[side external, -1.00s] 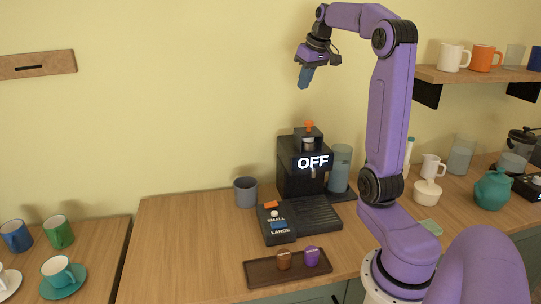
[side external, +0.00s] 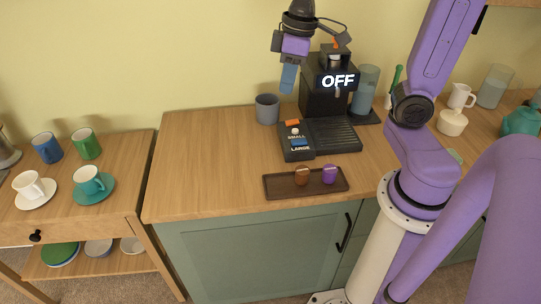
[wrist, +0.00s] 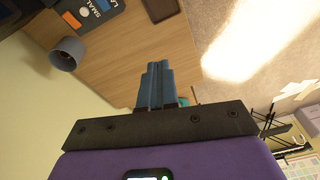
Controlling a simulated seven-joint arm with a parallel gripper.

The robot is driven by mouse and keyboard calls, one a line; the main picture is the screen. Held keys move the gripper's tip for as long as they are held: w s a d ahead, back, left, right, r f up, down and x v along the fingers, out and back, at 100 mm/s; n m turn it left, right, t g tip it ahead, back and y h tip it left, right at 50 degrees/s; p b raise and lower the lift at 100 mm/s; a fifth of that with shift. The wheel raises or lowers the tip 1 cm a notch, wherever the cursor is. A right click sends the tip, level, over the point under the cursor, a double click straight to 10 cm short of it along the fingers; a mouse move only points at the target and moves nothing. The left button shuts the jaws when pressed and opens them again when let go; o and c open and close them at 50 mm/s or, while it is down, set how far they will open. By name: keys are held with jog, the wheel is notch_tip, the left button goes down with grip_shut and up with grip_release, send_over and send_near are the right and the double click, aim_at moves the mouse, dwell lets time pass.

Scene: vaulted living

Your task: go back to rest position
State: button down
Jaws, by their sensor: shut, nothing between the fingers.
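My gripper (side external: 288,78) is shut and empty, its blue fingers pointing down in the side external view. It hangs in the air in front of the wall, just left of the coffee machine (side external: 322,98), whose display reads OFF. In the wrist view my gripper's blue fingers (wrist: 155,86) are pressed together with nothing between them. The fingers appear above the counter and apart from everything on it.
A grey cup (side external: 267,109) stands left of the machine. A dark tray (side external: 283,187) holds a brown and a purple capsule (side external: 329,174) at the counter's front. A side table with cups (side external: 86,144) stands at left. The counter's left part (side external: 200,150) is clear.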

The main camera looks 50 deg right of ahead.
jog(key=s+a+f+n, duration=0.2)
jog(key=s+f+n, duration=0.1)
jog(key=s, duration=0.5)
jog(key=s+a+f+n+g, duration=0.1)
jog(key=s+a+f+n, duration=0.1)
jog(key=s, duration=0.6)
jog(key=shift+s+f+n+h, duration=0.15)
jog(key=shift+f+n+h, duration=0.25)
jog(key=shift+f+n, duration=0.45)
jog(key=shift+f, duration=0.1)
